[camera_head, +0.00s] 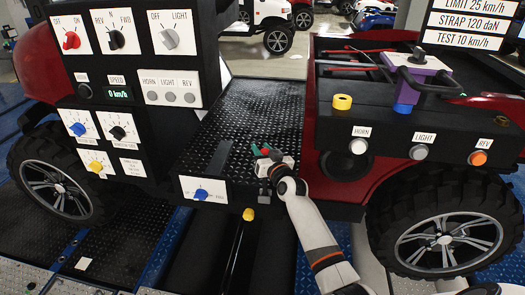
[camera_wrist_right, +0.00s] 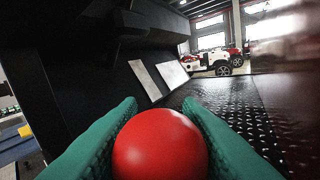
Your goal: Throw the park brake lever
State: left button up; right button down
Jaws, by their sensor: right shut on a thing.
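My right gripper (camera_head: 263,152) is over the black floor plate (camera_head: 262,108) of the red vehicle, its arm coming in from the lower right. In the right wrist view its green fingers (camera_wrist_right: 160,125) are shut on a round red knob (camera_wrist_right: 160,148), one on each side. I take the knob to be the top of the park brake lever. The lever's shaft is hidden below the knob, so its tilt cannot be told. In the head view only a small bit of red shows at the fingers. My left gripper is not in view.
A black panel with dials and switches (camera_head: 99,80) stands on the left. A small white panel with a blue knob (camera_head: 203,191) is left of my gripper. A black box with horn, light and rev buttons (camera_head: 422,152) is on the right. The floor plate behind my gripper is clear.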

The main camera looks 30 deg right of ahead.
jog(key=s+d+m+t+b, duration=0.1)
jog(key=s+d+m+b, duration=0.1)
jog(key=s+d+b, duration=0.2)
jog(key=shift+d+f+m+t+b, duration=0.4)
jog(key=shift+d+b, duration=0.35)
jog(key=shift+b, duration=0.5)
jog(key=c, duration=1)
grip_release()
jog(key=shift+s, duration=0.1)
jog(key=shift+c, duration=0.2)
jog(key=s+f+b, duration=0.1)
jog(key=s, duration=1.1)
jog(key=shift+a+f, duration=0.35)
jog(key=shift+f, duration=0.05)
